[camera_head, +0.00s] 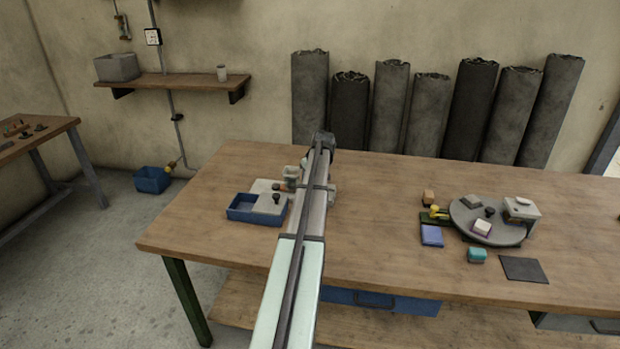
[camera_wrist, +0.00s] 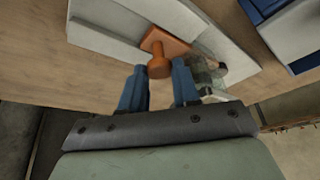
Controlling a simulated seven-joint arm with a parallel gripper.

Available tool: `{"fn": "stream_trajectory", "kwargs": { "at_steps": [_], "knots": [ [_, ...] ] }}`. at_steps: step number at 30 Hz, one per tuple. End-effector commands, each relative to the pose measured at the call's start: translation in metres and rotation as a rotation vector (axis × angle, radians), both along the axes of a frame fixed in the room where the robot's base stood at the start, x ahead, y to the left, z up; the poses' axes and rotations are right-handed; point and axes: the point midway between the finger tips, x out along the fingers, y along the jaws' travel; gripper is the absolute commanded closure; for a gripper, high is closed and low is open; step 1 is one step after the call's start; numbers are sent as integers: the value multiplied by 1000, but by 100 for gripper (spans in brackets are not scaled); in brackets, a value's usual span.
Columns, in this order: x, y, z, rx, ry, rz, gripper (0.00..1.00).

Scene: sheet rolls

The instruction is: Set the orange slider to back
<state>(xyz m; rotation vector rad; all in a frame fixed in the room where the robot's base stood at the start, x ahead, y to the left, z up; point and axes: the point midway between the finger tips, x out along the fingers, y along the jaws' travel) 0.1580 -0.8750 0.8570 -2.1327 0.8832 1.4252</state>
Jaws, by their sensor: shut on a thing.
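The orange slider (camera_wrist: 160,62) has a round knob on a square foot and sits on a light grey plate (camera_wrist: 105,35) in the wrist view. My gripper (camera_wrist: 159,76) has its two blue fingers on either side of the knob, shut on it. In the head view a small bit of the orange slider (camera_head: 282,187) shows beside my arm. My arm hides most of the slider and its plate there, so its place along the track is hard to tell.
A blue box (camera_head: 240,212) with a grey lid and dark knob (camera_head: 276,197) stands just left of my arm. A round grey turntable (camera_head: 488,234) with several small blocks is at the right. Dark sheet rolls (camera_head: 470,110) lean on the wall behind.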

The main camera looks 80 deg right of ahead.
Motion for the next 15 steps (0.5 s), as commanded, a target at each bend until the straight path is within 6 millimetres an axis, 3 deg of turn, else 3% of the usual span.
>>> {"fn": "stream_trajectory", "kwargs": {
  "at_steps": [7, 15],
  "knots": [
    [-15, 0, 0, 0, 0, -1, 100],
    [-67, 0, 0, 0, 0, -4, 100]
  ]
}}
